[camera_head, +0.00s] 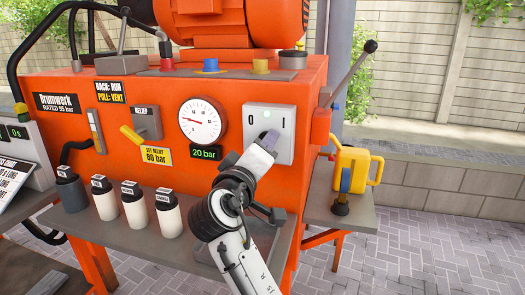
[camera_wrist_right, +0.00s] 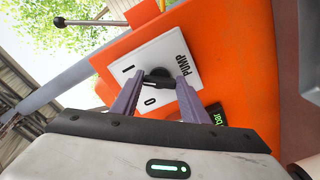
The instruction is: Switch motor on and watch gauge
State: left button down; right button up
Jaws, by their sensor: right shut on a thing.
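The white pump switch plate (camera_head: 284,122) is on the front of the orange machine, marked 0 and I. In the wrist view the plate (camera_wrist_right: 180,50) reads PUMP and carries a black rotary knob (camera_wrist_right: 158,80). My right gripper (camera_head: 266,142) is at the plate, and its purple fingers (camera_wrist_right: 157,88) are shut on the knob. I cannot tell which mark the knob points to. The round gauge (camera_head: 202,121) is left of the switch, its red needle pointing left to the low part of the scale. A small display (camera_head: 206,153) below reads 20 bar.
A relief valve with a yellow handle (camera_head: 131,135) is left of the gauge. Several bottles (camera_head: 136,207) stand on the front shelf (camera_head: 120,238). A long lever (camera_head: 350,72) rises at the right, above a yellow jug (camera_head: 355,171) on a side shelf.

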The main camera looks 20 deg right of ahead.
pick_arm(q)
jog(key=shift+s+f, duration=0.15)
jog(key=shift+s, duration=0.05)
pick_arm(e)
jog(key=o, duration=1.1)
jog(key=shift+c, duration=0.2)
pick_arm(q)
jog(key=shift+a, duration=0.1)
pick_arm(e)
notch_tip(320, 180, up, 5)
jog(key=p, duration=0.4)
jog(key=shift+w+r+p, duration=0.1)
jog(key=shift+r+p, duration=0.1)
jog(key=shift+p, duration=0.15)
pick_arm(q)
jog(key=shift+s+a+r+p, duration=0.1)
jog(key=shift+a+r+p, duration=0.2)
jog(key=shift+r+p, duration=0.5)
jog(key=shift+s+a+r+p, duration=0.1)
jog(key=shift+a+r+p, duration=0.3)
jog(key=shift+r, duration=0.55)
jog(key=shift+s+a+r+p, duration=0.1)
jog(key=shift+a+r+p, duration=0.1)
jog(key=shift+r+p, duration=0.6)
pick_arm(e)
jog(key=shift+r, duration=2.35)
